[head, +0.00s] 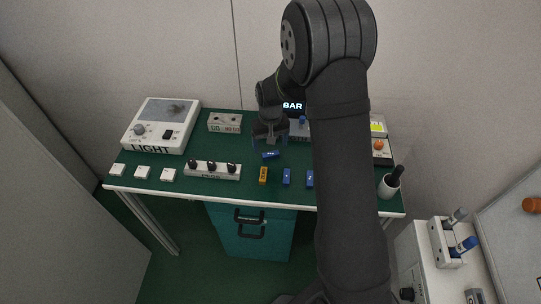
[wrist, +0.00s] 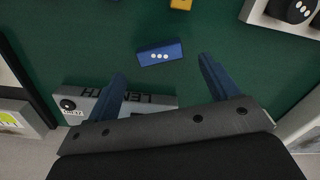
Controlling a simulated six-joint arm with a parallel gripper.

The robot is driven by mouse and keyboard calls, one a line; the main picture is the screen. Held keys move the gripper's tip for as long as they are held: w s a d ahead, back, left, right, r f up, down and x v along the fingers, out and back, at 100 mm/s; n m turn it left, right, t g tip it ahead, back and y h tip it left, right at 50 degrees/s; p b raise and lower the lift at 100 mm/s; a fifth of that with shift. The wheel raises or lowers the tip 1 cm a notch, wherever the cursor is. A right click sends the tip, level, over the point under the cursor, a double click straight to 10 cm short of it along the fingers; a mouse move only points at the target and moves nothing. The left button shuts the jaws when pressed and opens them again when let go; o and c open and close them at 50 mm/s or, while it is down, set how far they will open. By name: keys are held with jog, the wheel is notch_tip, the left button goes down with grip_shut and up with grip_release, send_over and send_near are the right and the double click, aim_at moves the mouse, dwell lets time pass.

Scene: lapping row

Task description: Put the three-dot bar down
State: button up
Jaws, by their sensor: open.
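The three-dot bar is blue with white dots. In the wrist view the three-dot bar (wrist: 160,53) lies on the green bench top, slightly turned, just beyond the fingertips. My gripper (wrist: 163,70) is open, with one blue finger on each side and nothing between them. In the head view the bar (head: 271,156) lies directly below and in front of my gripper (head: 269,143). I cannot tell the exact height of the fingers above the bench.
An orange bar (head: 263,175) and blue bars (head: 287,177) lie near the front edge. A white block with black knobs (head: 212,170) is to their left. A grey device marked LENGTH (wrist: 150,101) is under my fingers in the wrist view. A cup (head: 388,187) stands front right.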

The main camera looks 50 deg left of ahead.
aim_at(270, 153)
notch_tip(270, 153, down, 4)
jog(key=shift+r, duration=0.1)
jog(key=c, duration=1.2)
jog(key=shift+o, duration=0.2)
